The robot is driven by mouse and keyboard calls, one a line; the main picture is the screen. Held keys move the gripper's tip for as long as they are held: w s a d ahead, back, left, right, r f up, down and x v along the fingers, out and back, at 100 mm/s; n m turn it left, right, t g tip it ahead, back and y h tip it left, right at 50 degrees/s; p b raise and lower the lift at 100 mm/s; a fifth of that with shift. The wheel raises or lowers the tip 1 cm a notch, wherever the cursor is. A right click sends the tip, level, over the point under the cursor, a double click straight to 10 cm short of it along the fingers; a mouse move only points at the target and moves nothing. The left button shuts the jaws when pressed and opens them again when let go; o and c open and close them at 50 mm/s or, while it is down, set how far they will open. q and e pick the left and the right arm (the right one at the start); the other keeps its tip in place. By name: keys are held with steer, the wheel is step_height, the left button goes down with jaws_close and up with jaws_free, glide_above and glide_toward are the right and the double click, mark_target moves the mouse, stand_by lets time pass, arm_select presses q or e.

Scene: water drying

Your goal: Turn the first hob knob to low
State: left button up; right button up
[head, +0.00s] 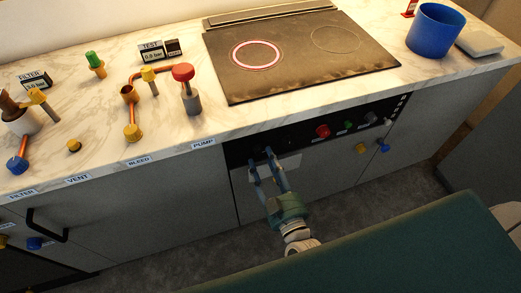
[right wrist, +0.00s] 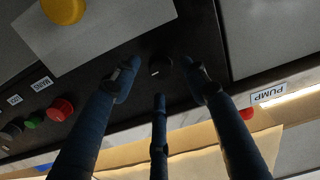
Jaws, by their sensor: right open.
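The black hob (head: 310,82) is set in the marble worktop, and its left ring (head: 257,55) glows red at the rim. The dark control panel (head: 300,138) runs along the front below it. My right gripper (head: 261,160) reaches up to the left end of this panel, open. In the right wrist view, a dark round knob with a pale mark (right wrist: 160,67) lies between the spread fingertips of my right gripper (right wrist: 161,76). The fingers look apart from the knob; contact cannot be told. In the head view the fingertips largely hide this knob. My left gripper is out of view.
A red knob (head: 323,131) and a green knob (head: 348,125) sit farther right on the panel. A blue pot (head: 435,32) and grey pad (head: 480,41) stand right of the hob. Orange pipes and a red-topped valve (head: 184,73) stand left. A dark green surface (head: 400,235) fills the lower right.

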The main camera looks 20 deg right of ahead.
mark_target(261, 153)
steer(key=shift+w, duration=2.2)
steer(key=shift+c, duration=0.6)
jaws_close()
